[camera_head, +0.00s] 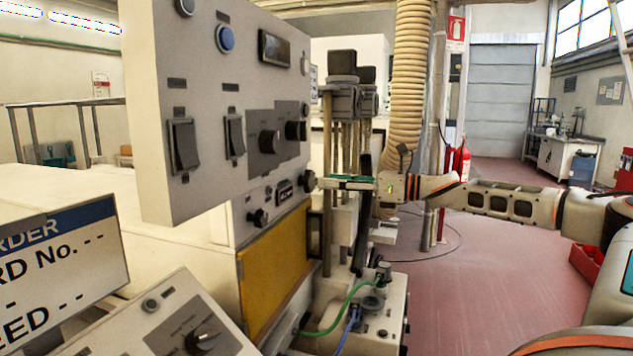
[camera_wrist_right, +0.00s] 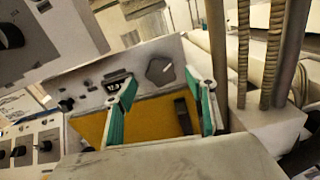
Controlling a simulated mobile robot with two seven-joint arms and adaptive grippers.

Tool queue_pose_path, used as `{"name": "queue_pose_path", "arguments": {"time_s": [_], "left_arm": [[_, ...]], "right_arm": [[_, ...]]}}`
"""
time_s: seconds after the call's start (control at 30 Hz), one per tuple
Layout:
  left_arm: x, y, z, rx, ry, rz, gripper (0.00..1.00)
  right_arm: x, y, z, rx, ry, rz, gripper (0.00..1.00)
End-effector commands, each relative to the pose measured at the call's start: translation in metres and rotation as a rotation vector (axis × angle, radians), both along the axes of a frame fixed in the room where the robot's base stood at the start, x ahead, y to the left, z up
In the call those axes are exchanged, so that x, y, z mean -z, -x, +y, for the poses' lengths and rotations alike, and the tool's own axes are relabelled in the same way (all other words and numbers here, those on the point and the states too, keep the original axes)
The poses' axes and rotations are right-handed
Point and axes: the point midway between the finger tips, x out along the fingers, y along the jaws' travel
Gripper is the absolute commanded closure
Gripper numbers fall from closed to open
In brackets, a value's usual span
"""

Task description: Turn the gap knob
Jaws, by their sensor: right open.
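A dark round knob (camera_head: 309,181) sits at the right end of the lower machine panel, beside a small display (camera_head: 284,192). It also shows as a grey knob in the wrist view (camera_wrist_right: 160,70). No label can be read, so I cannot tell for certain that it is the gap knob. My right gripper (camera_head: 328,182) reaches in from the right, close to this knob. In the wrist view its two green fingers (camera_wrist_right: 162,78) are spread, with the knob appearing between them. I see no grip on the knob. My left gripper is not in view.
Another knob (camera_head: 258,217) is left of the display. A large grey control box (camera_head: 205,100) with switches and knobs overhangs the left. A yellow panel (camera_head: 272,268) lies below. Vertical posts and a ribbed hose (camera_head: 408,80) stand near my right arm. Red floor is open at right.

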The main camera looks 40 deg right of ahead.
Motion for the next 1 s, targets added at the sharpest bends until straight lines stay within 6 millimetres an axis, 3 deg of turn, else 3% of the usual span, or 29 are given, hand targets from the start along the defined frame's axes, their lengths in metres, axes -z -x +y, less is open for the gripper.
{"name": "queue_pose_path", "arguments": {"time_s": [0.07, 0.5, 1.0], "left_arm": [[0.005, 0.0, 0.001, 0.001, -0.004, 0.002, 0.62], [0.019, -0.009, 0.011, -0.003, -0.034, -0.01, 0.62], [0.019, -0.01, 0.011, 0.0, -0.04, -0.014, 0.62]], "right_arm": [[0.008, -0.007, 0.004, -0.003, -0.001, 0.008, 0.44], [0.009, -0.033, 0.015, 0.003, -0.002, 0.009, 0.44], [0.002, -0.039, 0.02, 0.0, -0.004, 0.002, 0.44]]}}
